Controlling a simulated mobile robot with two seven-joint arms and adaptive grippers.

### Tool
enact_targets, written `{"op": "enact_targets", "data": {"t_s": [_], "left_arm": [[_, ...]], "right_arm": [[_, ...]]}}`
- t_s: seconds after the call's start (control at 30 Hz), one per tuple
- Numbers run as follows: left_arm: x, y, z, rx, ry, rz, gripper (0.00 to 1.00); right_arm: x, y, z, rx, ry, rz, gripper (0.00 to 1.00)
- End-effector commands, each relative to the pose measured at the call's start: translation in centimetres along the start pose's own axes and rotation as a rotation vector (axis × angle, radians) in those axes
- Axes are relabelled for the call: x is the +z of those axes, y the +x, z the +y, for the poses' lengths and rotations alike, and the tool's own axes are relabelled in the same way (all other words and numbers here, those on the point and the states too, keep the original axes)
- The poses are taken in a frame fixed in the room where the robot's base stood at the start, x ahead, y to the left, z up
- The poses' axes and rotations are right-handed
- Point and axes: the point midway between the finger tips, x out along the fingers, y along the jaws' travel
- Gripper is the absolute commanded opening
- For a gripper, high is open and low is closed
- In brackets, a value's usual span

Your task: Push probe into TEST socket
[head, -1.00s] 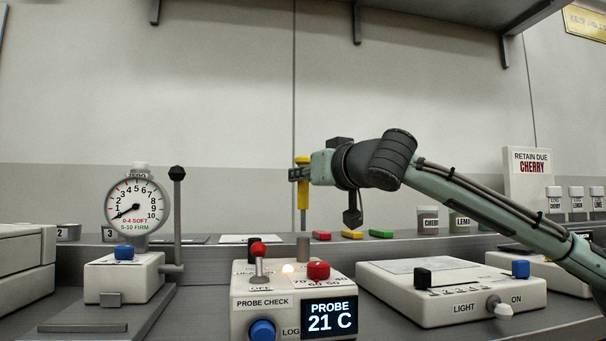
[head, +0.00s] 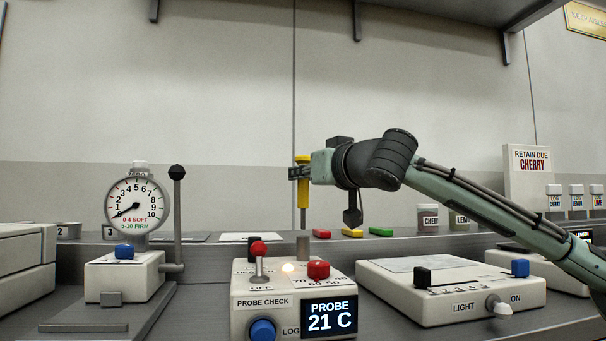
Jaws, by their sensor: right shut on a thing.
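The probe (head: 303,188) has a yellow handle and a thin metal shaft pointing down. My right gripper (head: 300,173) is shut on its handle and holds it upright. The probe check box (head: 245,320) stands on the bench below, its screen reading PROBE 21 C. A short grey metal cylinder (head: 303,246) rises at the back of the box, directly under the probe in the picture. It may be the TEST socket, but I cannot read a TEST label. The shaft tip appears above the cylinder, with a gap between them. My left gripper is not in view.
The box carries a red-tipped lever (head: 259,250), a red knob (head: 318,270) and a blue knob (head: 262,330). A dial gauge (head: 137,208) stands left and a light box (head: 450,295) right. Small coloured blocks (head: 352,233) lie behind.

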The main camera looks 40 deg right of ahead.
Motion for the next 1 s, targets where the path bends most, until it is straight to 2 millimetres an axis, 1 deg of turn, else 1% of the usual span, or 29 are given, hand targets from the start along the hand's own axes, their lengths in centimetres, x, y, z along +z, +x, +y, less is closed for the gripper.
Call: {"op": "enact_targets", "data": {"t_s": [0.23, 0.53, 1.0], "left_arm": [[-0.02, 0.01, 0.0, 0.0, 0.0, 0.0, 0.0], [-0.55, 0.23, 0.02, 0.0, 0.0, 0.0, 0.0], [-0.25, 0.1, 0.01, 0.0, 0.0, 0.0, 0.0]], "right_arm": [[-0.02, 0.01, 0.01, 0.0, 0.0, 0.0, 0.0], [-0.09, 0.01, -0.01, -0.001, 0.0, 0.0, 0.0], [0.33, 0.02, 0.01, 0.0, 0.0, 0.0, 0.0]]}}
